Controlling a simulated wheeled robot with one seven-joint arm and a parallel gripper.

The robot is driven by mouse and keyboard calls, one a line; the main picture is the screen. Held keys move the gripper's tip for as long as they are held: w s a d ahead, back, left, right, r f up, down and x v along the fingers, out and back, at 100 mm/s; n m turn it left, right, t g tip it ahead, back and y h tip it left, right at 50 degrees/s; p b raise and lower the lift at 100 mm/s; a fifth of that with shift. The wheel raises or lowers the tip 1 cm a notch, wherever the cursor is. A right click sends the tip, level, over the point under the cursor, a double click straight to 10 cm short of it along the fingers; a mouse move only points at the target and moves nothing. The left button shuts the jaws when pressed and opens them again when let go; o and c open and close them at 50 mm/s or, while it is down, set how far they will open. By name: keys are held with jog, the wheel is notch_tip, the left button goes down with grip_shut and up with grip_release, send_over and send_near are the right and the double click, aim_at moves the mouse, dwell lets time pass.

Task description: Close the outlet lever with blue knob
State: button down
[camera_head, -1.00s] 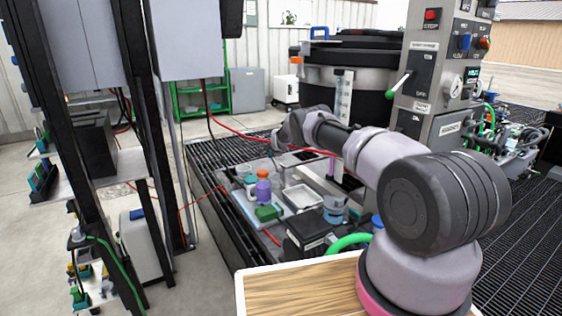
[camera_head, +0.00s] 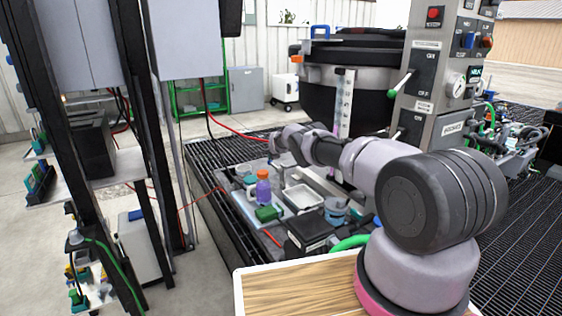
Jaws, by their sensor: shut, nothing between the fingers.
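My gripper (camera_head: 279,142) is at the far end of my arm, above the back of the grated bench, and is shut and empty. It is small in the view, and its fingers are hard to make out. I cannot clearly identify the outlet lever with the blue knob. A small blue part (camera_head: 377,221) shows beside my arm, mostly hidden by it. I cannot tell whether any of these is the lever. My gripper appears apart from all three.
The black drum (camera_head: 347,95) stands behind my arm, and the grey control panel (camera_head: 436,75) to its right. A purple bottle (camera_head: 263,189), a green item (camera_head: 267,213) and a black box (camera_head: 310,232) crowd the bench. Dark rack posts (camera_head: 143,120) stand left. A red cable runs behind the gripper.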

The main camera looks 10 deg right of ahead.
dwell(0.4)
jog(key=shift+s+d+r, duration=0.15)
jog(key=shift+d+r, duration=0.2)
jog(key=shift+r, duration=0.1)
jog(key=v, duration=1)
jog(key=shift+s+a+f, duration=0.15)
jog(key=shift+a+f, duration=0.05)
jog(key=shift+a, duration=0.1)
